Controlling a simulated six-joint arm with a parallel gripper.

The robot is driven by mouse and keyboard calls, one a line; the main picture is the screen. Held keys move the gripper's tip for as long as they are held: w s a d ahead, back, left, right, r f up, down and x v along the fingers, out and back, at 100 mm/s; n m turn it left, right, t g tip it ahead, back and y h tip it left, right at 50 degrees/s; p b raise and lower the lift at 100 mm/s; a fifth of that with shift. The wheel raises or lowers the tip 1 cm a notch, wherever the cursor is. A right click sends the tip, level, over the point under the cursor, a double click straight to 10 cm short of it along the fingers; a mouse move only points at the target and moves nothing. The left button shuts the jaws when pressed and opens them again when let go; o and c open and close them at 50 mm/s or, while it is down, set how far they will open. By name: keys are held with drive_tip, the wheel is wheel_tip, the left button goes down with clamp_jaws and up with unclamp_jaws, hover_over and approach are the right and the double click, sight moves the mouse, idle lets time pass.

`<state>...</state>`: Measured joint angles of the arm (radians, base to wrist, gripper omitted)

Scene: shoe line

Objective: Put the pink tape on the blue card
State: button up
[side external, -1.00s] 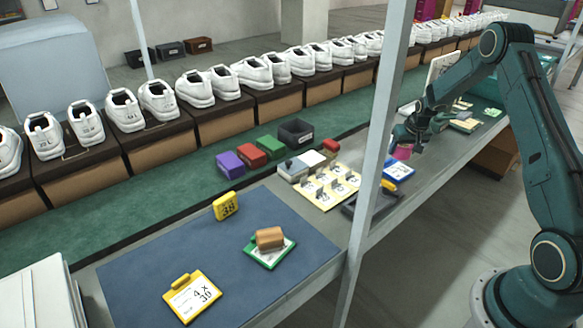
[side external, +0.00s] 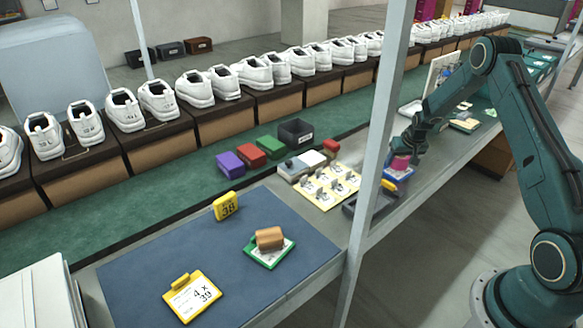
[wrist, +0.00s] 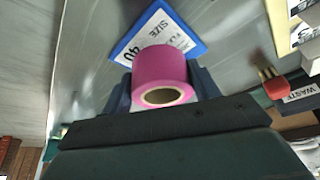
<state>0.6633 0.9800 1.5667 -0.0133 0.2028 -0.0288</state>
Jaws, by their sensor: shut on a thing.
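The pink tape (wrist: 160,72) is a magenta roll held between the two fingers of my gripper (wrist: 163,88) in the wrist view. In the side view the tape (side external: 401,162) shows below my gripper (side external: 404,158), over the blue card (side external: 397,174). The blue card (wrist: 192,42) has a white face with printed "SIZE" and "40" and a blue rim, and lies on the grey bench. The tape overlaps part of the card in the wrist view. I cannot tell whether the tape touches the card.
A yellow-handled dark tool or tray (side external: 385,200) lies close to the card, beside the upright post (side external: 378,150). A cream board with several clips (side external: 325,188) is to the left. A blue mat (side external: 200,250) holds yellow and green cards.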

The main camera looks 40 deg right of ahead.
drive_tip(key=shift+f, duration=0.25)
drive_tip(key=o, duration=1)
drive_tip(key=shift+r, duration=0.1)
drive_tip(key=shift+r, duration=0.75)
drive_tip(key=v, duration=1.1)
drive_tip(key=shift+s+r, duration=0.15)
drive_tip(key=shift+r, duration=0.1)
